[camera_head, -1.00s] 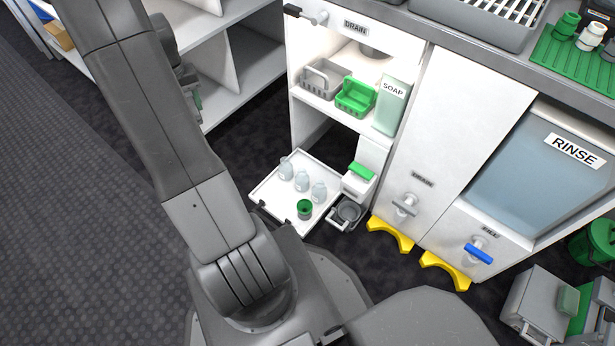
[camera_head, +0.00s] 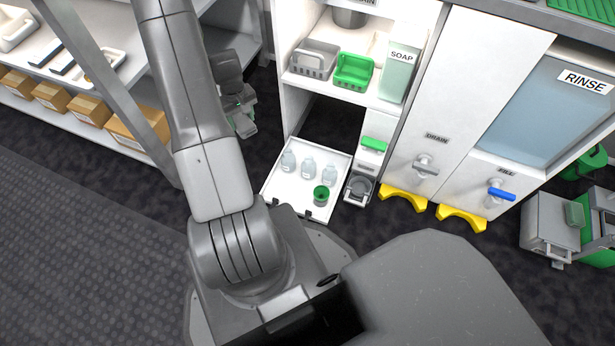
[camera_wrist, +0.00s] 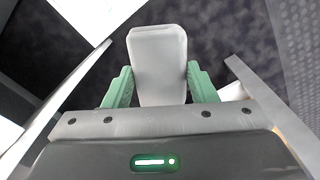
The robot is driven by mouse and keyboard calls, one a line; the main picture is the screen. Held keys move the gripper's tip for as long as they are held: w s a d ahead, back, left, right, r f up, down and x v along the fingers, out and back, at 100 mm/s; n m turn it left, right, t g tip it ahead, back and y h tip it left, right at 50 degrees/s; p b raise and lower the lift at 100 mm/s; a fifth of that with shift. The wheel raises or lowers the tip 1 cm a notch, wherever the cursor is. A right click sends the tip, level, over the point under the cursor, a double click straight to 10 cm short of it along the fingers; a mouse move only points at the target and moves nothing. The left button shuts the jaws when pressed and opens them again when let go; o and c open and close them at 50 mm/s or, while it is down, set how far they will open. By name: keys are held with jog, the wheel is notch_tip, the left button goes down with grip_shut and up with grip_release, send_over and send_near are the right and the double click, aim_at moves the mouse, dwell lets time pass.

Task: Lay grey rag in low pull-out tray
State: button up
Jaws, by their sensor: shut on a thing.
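My gripper (camera_head: 241,112) hangs beside the upper arm in the head view, left of the white cabinet. In the wrist view, the green fingers of my gripper (camera_wrist: 160,88) are shut on a pale grey, rounded flat piece (camera_wrist: 158,62), which looks like the grey rag. It is held above dark floor. The low pull-out tray (camera_head: 285,192) is white and extends from the cabinet's bottom, to the lower right of my gripper. My gripper is apart from the tray.
Above the tray, a shelf holds a grey basket (camera_head: 314,60), a green basket (camera_head: 353,72) and a soap container (camera_head: 398,75). A small grey pull-out (camera_head: 359,188) sits right of the tray. Shelving with cardboard boxes (camera_head: 137,133) stands left. Dark floor lies between.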

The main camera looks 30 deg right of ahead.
jog(key=s+d+f, duration=0.6)
jog(key=f, duration=0.3)
jog(key=n+b, duration=0.2)
jog(key=b, duration=0.1)
send_over(291, 188)
notch_tip(291, 188, down, 15)
jog(key=shift+d+r, duration=0.1)
jog(key=shift+r, duration=0.1)
jog(key=shift+f+b, duration=0.75)
jog(key=shift+f, duration=1.25)
jog(key=shift+f, duration=0.2)
jog(key=o, duration=1)
jog(key=shift+r, duration=0.1)
